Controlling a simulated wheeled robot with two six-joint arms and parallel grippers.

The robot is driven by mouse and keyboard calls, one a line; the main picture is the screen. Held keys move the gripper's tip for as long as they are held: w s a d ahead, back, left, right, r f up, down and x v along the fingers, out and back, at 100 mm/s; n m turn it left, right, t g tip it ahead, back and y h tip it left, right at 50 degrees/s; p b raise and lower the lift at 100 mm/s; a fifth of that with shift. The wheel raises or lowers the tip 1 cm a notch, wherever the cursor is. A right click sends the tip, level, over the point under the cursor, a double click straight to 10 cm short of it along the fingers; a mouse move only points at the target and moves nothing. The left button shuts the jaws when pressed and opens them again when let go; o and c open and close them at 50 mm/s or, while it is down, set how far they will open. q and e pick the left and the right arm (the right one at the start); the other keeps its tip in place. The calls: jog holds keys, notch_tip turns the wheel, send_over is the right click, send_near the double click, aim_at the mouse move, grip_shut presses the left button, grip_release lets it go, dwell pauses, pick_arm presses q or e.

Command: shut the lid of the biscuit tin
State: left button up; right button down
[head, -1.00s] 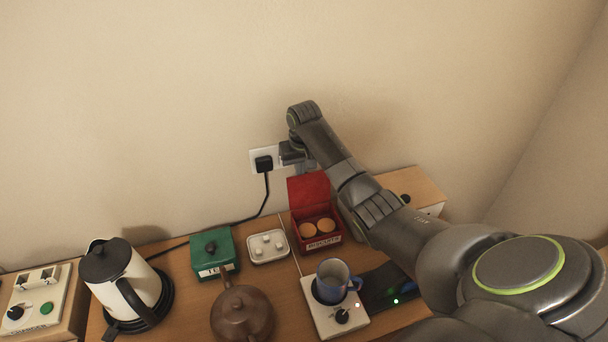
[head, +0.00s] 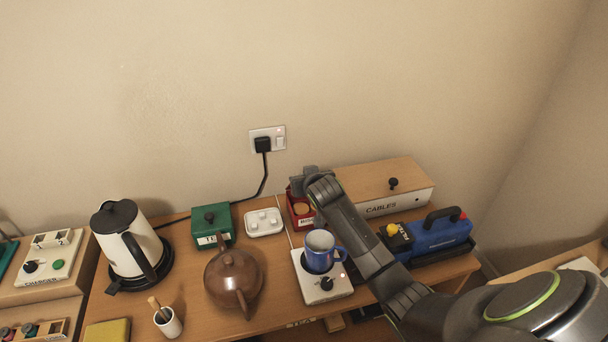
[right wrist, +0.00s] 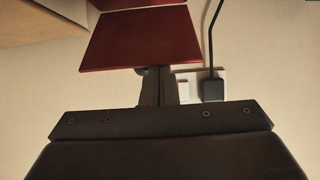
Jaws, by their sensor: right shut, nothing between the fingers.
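The red biscuit tin (head: 300,217) stands on the desk near the wall, with a biscuit showing inside. In the head view its lid is mostly hidden by my right gripper (head: 309,180). In the right wrist view the red lid (right wrist: 140,42) is still raised from the tin. My right gripper (right wrist: 157,88) is shut and empty, with its fingers close to the lid's free edge. I cannot tell whether they touch it. My left gripper is not in view.
A blue mug (head: 320,252) stands on a white warmer (head: 333,288) in front of the tin. A white dish (head: 264,222) and a green tin (head: 212,226) are to the left. The cables box (head: 385,188) is to the right. A plug (head: 262,145) sits in the wall socket.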

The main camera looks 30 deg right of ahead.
jog(key=s+f+t+b, duration=0.3)
jog(key=f+t+b, duration=0.1)
jog(key=b, duration=0.3)
jog(key=shift+s+a+f+h, duration=0.3)
jog(key=shift+a+f+h, duration=0.1)
jog(key=shift+a+f, duration=0.05)
